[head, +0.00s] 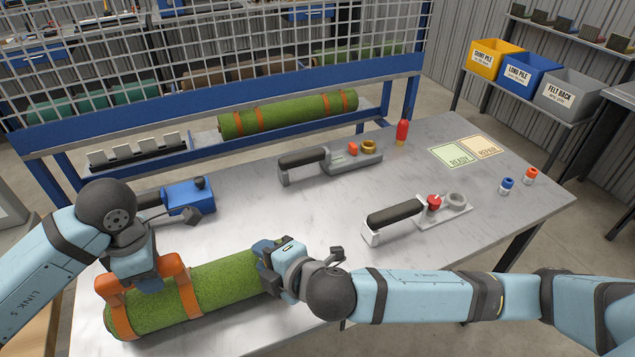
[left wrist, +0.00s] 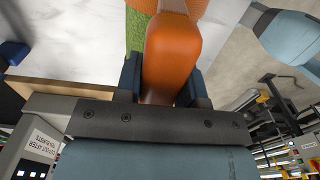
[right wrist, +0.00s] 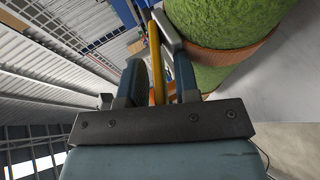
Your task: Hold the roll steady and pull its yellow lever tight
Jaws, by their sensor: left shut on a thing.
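The green turf roll (head: 228,284) lies at the front left of the table, with orange straps around it and an orange handle (head: 178,264) on top near its left end. My left gripper (head: 149,283) is shut on this handle, which fills the space between its fingers in the left wrist view (left wrist: 168,60). My right gripper (head: 268,254) is at the roll's right end. In the right wrist view, the yellow lever (right wrist: 156,62) stands between its open fingers, with gaps beside it, next to a pale metal bracket (right wrist: 167,32). The head view hides the lever behind the right gripper.
A blue tool (head: 188,196) and two black-handled tools (head: 305,160) (head: 396,213) lie on the table behind. READY (head: 457,155) and REPAIR cards, a red bottle (head: 402,132) and small capped jars are farther right. The middle of the table is clear.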

